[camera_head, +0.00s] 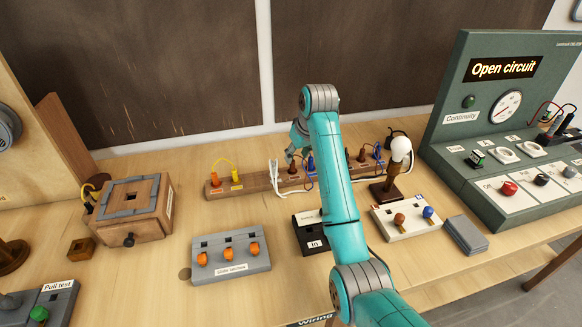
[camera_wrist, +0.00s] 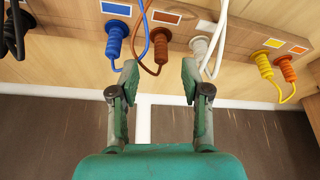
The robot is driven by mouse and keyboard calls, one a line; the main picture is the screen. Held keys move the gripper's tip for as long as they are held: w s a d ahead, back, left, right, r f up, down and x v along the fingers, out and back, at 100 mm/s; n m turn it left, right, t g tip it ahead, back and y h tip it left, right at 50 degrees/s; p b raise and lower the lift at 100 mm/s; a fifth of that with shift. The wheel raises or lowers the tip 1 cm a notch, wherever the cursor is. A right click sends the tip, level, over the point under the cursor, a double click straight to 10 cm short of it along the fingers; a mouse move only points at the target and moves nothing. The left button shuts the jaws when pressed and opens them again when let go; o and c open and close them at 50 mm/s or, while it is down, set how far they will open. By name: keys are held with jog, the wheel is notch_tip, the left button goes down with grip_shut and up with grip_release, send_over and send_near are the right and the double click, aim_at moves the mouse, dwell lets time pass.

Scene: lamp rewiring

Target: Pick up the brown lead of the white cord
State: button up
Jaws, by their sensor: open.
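A brown lead (camera_wrist: 157,49) with a ribbed plug end stands on the wooden rail (camera_wrist: 229,37), in front of a brown label. A blue lead (camera_wrist: 117,40) is to its left and a white lead (camera_wrist: 200,47) to its right. My gripper (camera_wrist: 159,70) is open and empty; the brown plug shows between and just beyond its fingertips in the wrist view. In the head view my gripper (camera_head: 298,150) is over the rail, near the brown plug (camera_head: 293,168) and the white cord (camera_head: 274,175). I cannot tell how the leads join the white cord.
Yellow (camera_wrist: 262,66) and orange (camera_wrist: 286,69) plugs stand further along the rail. A lamp with a white bulb (camera_head: 401,149) stands right of my arm. A grey block with orange knobs (camera_head: 229,255) and a wooden box (camera_head: 133,209) lie left. A green test panel (camera_head: 503,133) is at right.

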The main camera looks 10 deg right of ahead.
aim_at(293, 163)
jog(key=shift+w+x, duration=0.2)
jog(key=shift+x, duration=2.8)
jog(key=shift+a+r, duration=0.1)
grip_shut()
